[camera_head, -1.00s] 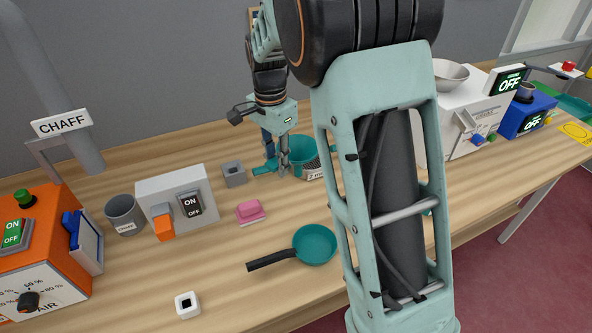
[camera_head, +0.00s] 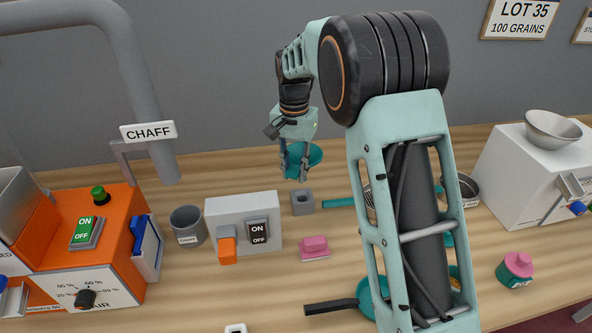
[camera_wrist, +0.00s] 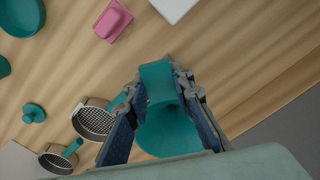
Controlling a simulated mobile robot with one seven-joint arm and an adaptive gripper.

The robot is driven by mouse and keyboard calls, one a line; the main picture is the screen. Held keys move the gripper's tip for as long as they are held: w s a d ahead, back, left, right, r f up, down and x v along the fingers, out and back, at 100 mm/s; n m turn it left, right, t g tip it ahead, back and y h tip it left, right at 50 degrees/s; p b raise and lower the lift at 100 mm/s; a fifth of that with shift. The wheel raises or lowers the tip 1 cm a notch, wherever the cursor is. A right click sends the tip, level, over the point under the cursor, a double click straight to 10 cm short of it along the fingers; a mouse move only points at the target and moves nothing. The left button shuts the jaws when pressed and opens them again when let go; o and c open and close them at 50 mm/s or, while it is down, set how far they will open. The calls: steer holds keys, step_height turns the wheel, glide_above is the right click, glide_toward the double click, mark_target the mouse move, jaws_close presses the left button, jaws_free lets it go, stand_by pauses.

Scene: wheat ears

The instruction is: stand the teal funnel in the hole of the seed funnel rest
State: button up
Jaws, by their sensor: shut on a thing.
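The teal funnel (camera_head: 310,154) is held in the air above the back of the table. My gripper (camera_head: 294,176) is shut on it. In the wrist view the funnel (camera_wrist: 168,132) sits between the two fingers of my gripper (camera_wrist: 158,95), its narrower end towards the top of the picture and its wide flared part nearer the wrist. A small grey block with a dark hole in its top (camera_head: 303,203), which looks like the seed funnel rest, stands on the table below the gripper in the head view. The rest does not show in the wrist view.
A grey switch box (camera_head: 215,222) and a grey cup (camera_head: 187,222) stand left of the block. A pink sponge-like piece (camera_head: 314,245) lies in front. A sieve with a teal handle (camera_head: 338,203) lies to the right, another sieve (camera_head: 467,188) beyond my arm. A teal pan (camera_head: 340,307) is nearer.

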steer(key=shift+f+b, duration=1.7)
steer(key=shift+f, duration=1.25)
steer(key=shift+f, duration=0.1)
steer(key=shift+f+b, duration=1.6)
steer(key=shift+f, duration=1.05)
steer(key=o, duration=1.1)
steer(key=shift+o, duration=0.2)
